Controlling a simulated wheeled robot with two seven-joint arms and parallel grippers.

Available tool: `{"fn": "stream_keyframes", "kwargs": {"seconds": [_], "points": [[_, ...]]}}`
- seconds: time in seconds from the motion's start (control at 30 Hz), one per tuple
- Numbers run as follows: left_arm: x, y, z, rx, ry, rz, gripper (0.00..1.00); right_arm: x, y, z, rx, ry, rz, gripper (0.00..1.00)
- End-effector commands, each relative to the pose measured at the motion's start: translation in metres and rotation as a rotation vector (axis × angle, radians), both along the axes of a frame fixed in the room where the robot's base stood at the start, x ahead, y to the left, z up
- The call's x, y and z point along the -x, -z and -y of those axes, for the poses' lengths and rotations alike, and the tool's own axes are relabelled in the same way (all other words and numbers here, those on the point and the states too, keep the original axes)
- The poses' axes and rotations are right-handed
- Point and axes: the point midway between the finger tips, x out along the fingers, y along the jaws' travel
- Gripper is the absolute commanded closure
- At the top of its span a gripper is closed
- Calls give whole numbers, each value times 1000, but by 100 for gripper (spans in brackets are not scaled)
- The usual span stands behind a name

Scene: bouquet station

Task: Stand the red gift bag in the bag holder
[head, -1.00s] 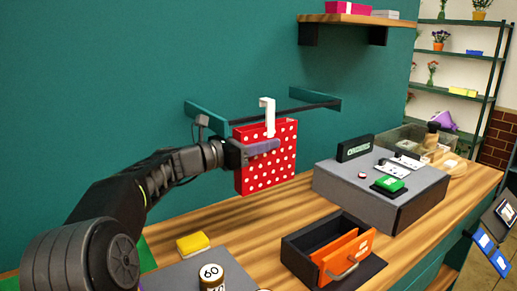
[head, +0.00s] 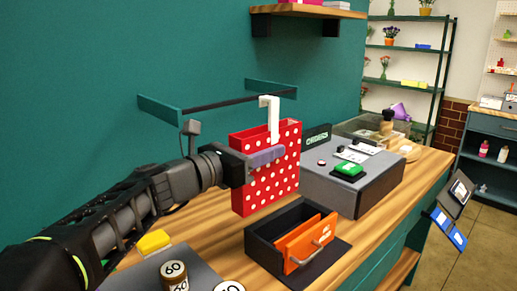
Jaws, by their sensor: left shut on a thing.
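The red gift bag (head: 268,188) with white dots is upright in the middle of the head view. My left gripper (head: 266,156) is shut on its upper part, with a finger across the front face. A white hook-shaped piece (head: 271,115) rises from the bag's top. The bag appears to be held above the wooden bench, beyond the drawer box; the gap under it is hard to judge. No holder is clearly identifiable. A black rail between teal brackets (head: 160,110) is on the wall behind the bag. My right gripper is out of view.
A black box with an open orange drawer (head: 305,243) stands in front of the bag. A grey block with a green pad (head: 348,170) is to its right. The wooden shelf (head: 305,10) is above.

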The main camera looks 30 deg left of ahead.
Motion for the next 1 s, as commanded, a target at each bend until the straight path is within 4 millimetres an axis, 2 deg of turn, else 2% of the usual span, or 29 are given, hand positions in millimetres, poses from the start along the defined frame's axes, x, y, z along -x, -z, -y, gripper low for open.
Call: {"fn": "stream_keyframes", "kwargs": {"seconds": [0.5, 0.63, 0.77, 1.0], "points": [[0, 0, 0, 0, 0, 0, 100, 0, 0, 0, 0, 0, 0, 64], [-1, -5, 2, 0, 6, 0, 100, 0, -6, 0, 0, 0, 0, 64], [-9, -12, 7, 5, 32, -3, 100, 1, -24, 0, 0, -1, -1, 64], [-48, -4, 19, 10, 103, -7, 100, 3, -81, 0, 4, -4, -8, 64]]}}
